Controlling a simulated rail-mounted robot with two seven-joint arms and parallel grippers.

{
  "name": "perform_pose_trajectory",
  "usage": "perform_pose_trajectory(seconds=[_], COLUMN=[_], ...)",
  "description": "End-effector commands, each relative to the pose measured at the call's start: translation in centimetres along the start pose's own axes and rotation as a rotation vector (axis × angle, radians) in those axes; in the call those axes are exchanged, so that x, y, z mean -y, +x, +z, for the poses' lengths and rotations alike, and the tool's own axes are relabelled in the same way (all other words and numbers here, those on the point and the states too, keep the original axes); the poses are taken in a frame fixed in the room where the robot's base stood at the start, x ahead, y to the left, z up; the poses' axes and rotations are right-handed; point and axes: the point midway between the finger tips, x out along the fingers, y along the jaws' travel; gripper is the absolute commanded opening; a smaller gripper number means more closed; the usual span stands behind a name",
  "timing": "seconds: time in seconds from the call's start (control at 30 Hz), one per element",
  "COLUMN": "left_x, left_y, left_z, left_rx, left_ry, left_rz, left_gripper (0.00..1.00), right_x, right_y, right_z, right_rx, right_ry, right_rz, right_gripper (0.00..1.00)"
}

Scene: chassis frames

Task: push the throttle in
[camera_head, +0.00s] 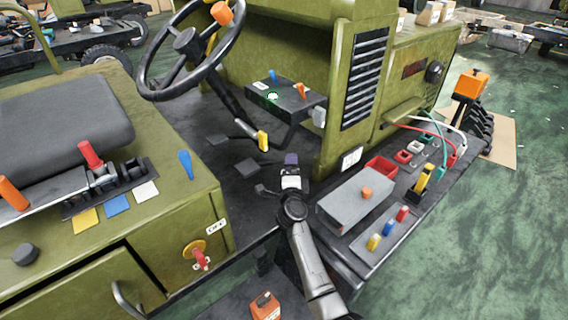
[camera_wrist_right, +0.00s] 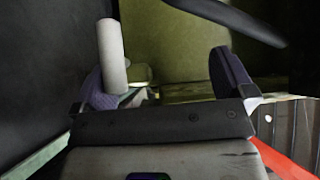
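No control is labelled as the throttle, so I cannot tell which one it is. A lever with a yellow grip (camera_head: 263,140) sticks out below the steering wheel. A dark box (camera_head: 285,97) beyond it carries a blue knob (camera_head: 272,75) and an orange knob (camera_head: 301,90). My right gripper (camera_head: 291,162) is over the dark floor, nearer than the yellow grip. In the right wrist view its purple-padded fingers (camera_wrist_right: 170,85) stand apart, open. A pale cylinder (camera_wrist_right: 113,55) shows beside the left finger; I cannot tell whether they touch. My left gripper is not in view.
The steering wheel (camera_head: 190,48) rises at upper left. The seat console (camera_head: 120,200) with coloured levers is at left. A grey box (camera_head: 355,203) and several switches stand on the right shelf. The olive louvred panel (camera_head: 364,78) borders the cab's right side.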

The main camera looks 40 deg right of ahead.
Motion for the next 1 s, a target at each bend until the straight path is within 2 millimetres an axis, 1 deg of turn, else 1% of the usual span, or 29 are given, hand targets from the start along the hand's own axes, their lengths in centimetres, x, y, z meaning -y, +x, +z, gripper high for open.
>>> perform_pose_trajectory(seconds=[0.03,0.1,0.13,0.17,0.2,0.4,0.6,0.73,1.0], left_x=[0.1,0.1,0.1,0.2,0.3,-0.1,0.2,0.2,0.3], left_y=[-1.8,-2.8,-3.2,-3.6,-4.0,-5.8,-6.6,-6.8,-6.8], left_z=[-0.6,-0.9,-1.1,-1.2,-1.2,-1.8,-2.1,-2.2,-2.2], left_rx=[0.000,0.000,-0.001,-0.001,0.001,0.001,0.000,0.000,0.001], left_ry=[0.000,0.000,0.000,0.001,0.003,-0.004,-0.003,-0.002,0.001], left_rz=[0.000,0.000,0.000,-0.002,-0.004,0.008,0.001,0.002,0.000], left_gripper=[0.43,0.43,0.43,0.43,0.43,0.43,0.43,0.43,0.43], right_x=[4.5,5.0,5.2,5.4,5.6,6.0,6.2,6.3,6.1], right_y=[0.6,0.4,0.2,0.1,-0.1,-0.9,-1.4,-1.5,-1.6], right_z=[-2.2,-3.3,-3.8,-4.2,-4.7,-7.0,-8.3,-8.6,-8.7], right_rx=[-0.029,-0.029,-0.028,-0.027,-0.027,-0.025,-0.023,-0.022,-0.020], right_ry=[-0.004,-0.004,-0.005,-0.005,-0.003,-0.001,0.001,0.003,0.004], right_rz=[-0.054,-0.055,-0.055,-0.056,-0.054,-0.047,-0.044,-0.044,-0.042], right_gripper=[0.81,0.81,0.76,0.52,0.46,0.46,0.46,0.46,0.46])
